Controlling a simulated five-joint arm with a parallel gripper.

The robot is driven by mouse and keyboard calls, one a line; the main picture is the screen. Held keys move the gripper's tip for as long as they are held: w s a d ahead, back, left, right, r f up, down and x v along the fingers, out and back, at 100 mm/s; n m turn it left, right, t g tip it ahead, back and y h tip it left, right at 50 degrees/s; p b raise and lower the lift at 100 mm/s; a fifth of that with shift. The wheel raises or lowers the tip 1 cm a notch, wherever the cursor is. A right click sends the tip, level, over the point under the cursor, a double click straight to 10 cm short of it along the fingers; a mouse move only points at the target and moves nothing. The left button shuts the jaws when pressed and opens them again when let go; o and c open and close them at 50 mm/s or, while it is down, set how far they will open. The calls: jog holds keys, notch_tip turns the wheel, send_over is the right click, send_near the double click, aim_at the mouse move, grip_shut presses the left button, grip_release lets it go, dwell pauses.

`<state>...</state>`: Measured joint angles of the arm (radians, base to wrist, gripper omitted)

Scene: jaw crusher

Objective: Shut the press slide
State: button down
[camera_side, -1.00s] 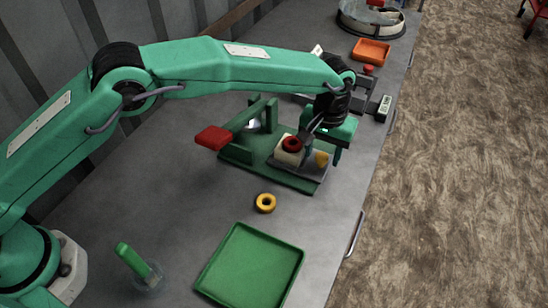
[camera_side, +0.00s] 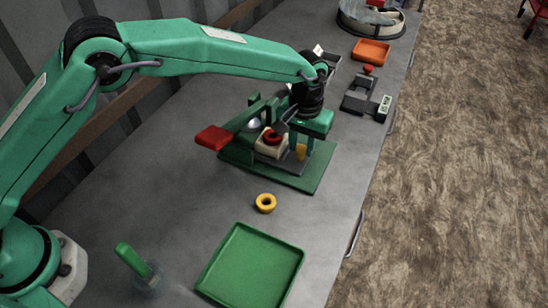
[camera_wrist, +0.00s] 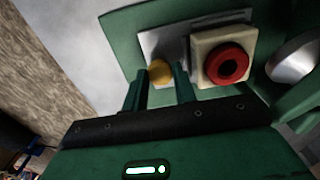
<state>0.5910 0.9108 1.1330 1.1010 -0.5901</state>
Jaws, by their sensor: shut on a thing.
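The press slide is a grey plate (camera_wrist: 165,45) with a cream block (camera_side: 272,146) on it and a yellow knob (camera_side: 300,152) at its right end. A red ring (camera_side: 271,137) lies on the cream block; it also shows in the wrist view (camera_wrist: 227,64). The green press (camera_side: 310,180) has a red-handled lever (camera_side: 213,138). My gripper (camera_side: 302,151) is shut on the yellow knob, which shows between the fingers in the wrist view (camera_wrist: 160,72).
A yellow ring (camera_side: 265,203) lies on the bench in front of the press. A grey device with a display (camera_side: 368,100) and an orange tray (camera_side: 371,52) stand behind.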

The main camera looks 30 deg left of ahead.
aim_at(277, 136)
jog(key=a, duration=0.6)
jog(key=shift+w+a+r, duration=0.1)
jog(key=shift+a, duration=0.2)
jog(key=c, duration=1.1)
grip_release()
jog(key=shift+d, duration=0.1)
jog(key=shift+r, duration=0.2)
notch_tip(277, 136, up, 6)
jog(key=shift+r, duration=0.7)
jog(key=shift+r, duration=0.1)
